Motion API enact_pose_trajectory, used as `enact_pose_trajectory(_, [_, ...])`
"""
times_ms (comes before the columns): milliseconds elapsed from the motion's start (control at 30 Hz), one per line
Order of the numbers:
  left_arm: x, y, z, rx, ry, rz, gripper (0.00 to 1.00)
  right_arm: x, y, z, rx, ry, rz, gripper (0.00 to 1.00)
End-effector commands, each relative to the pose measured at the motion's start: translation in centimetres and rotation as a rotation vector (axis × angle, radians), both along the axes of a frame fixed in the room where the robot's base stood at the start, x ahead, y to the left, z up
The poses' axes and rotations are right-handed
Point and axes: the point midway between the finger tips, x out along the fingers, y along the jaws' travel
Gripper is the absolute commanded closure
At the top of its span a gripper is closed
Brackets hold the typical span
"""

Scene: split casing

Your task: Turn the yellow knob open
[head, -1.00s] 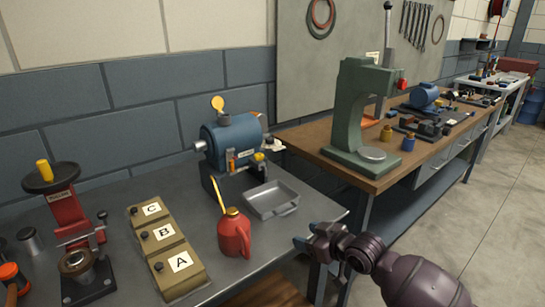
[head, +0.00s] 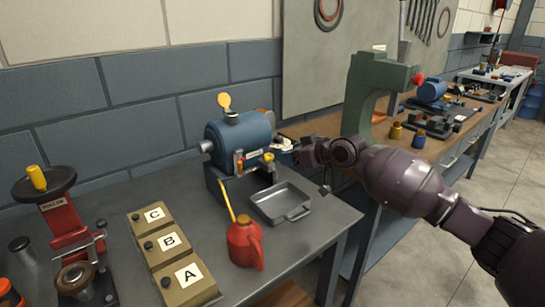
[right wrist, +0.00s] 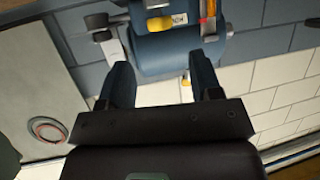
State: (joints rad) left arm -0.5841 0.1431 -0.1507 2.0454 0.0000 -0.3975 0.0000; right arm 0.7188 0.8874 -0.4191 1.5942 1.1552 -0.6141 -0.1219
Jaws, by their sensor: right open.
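A blue split casing (head: 240,138) stands on a dark base on the grey bench. Small yellow parts show on its right front, including a yellow knob (head: 269,157) and an orange-yellow piece (head: 240,163). A yellow disc (head: 224,100) stands on top. In the right wrist view the casing (right wrist: 172,50) fills the top, with a yellow knob (right wrist: 160,24) beside a label. My right gripper (head: 288,147) is at the casing's right end, open and empty. In the wrist view its fingers (right wrist: 162,76) point at the casing, apart from the knob. My left gripper is out of view.
A grey tray (head: 281,203) and a red oil can (head: 244,243) stand in front of the casing. Boxes lettered A, B and C (head: 172,250) and a red press (head: 62,222) are at left. A green press (head: 368,95) stands on the wooden bench behind my right arm.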

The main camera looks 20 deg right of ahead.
Motion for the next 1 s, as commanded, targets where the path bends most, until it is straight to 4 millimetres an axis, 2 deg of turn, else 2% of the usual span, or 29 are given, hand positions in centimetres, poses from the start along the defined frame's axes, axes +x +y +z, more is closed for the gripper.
enact_pose_trajectory(200, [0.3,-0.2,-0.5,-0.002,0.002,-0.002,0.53,3.0,2.0,-1.8,0.002,0.004,0.001,0.41])
enact_pose_trajectory(400, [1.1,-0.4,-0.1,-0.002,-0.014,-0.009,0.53,4.9,3.2,-2.7,0.000,0.002,0.001,0.41])
enact_pose_trajectory(867, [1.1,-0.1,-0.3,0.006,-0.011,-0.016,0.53,5.6,3.7,-2.8,-0.001,-0.001,0.000,0.41])
enact_pose_trajectory(1000, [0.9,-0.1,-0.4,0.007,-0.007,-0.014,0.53,5.6,3.7,-2.8,-0.001,-0.001,0.000,0.61])
